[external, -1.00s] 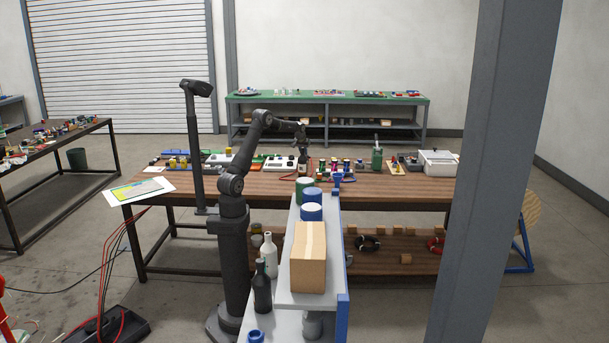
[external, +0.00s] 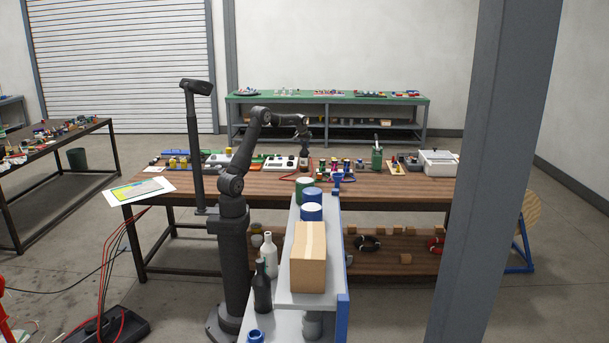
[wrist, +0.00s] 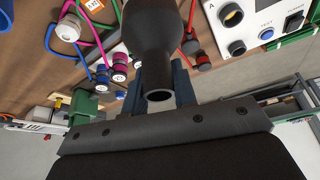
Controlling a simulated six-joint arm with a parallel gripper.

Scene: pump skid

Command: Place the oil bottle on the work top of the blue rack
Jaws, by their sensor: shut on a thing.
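The oil bottle (wrist: 157,45) is dark grey with a narrow open neck, and my gripper (wrist: 160,92) is shut on that neck in the wrist view. In the external view the dark bottle (external: 304,155) hangs below my gripper (external: 303,138), over the far side of the brown workbench. Whether its base touches the bench cannot be told. The blue rack (external: 343,312) stands in the foreground, right of my arm's base, with pale grey shelves and blue edges.
A cardboard box (external: 309,258) and several cans, one a blue can (external: 312,212), occupy the rack's upper shelf. A dark bottle (external: 262,292) and a white bottle (external: 269,252) stand lower. The workbench (external: 230,184) holds devices and cables. A grey pillar (external: 500,180) blocks the right.

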